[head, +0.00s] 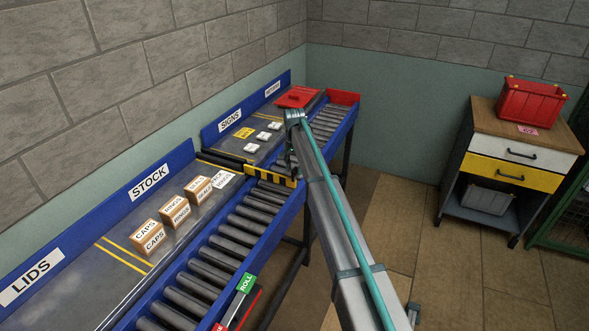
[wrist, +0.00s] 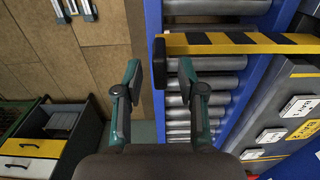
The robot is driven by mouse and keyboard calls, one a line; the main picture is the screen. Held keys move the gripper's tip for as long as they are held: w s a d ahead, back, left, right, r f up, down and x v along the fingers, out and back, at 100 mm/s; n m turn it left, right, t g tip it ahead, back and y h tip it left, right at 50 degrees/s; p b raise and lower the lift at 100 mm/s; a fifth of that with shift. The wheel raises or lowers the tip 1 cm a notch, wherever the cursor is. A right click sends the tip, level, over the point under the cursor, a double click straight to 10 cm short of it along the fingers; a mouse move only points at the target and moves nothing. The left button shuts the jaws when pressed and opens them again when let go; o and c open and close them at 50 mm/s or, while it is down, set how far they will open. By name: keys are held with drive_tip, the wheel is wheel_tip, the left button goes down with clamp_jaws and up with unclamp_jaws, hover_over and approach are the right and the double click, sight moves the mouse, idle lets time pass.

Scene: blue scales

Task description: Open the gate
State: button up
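The gate is a yellow-and-black striped bar (head: 270,175) lying across the roller conveyor between its two sections. In the wrist view the gate (wrist: 240,43) runs in from the right and ends in a dark end piece (wrist: 159,62). My gripper (wrist: 160,76) is open and empty, its fingertips on either side of that end piece in the picture. I cannot tell whether either finger touches it. In the head view my arm hides most of the gripper and the bar's right end.
The roller conveyor (head: 234,238) has blue side rails. Several small boxes (head: 148,237) stand on the stock shelf left of it. White and yellow signs (head: 243,133) lie beyond the gate. A cabinet (head: 510,150) bearing a red crate (head: 534,103) stands right; floor between is clear.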

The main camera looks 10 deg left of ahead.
drive_tip(key=shift+f, duration=0.85)
drive_tip(key=shift+c, duration=0.2)
clamp_jaws()
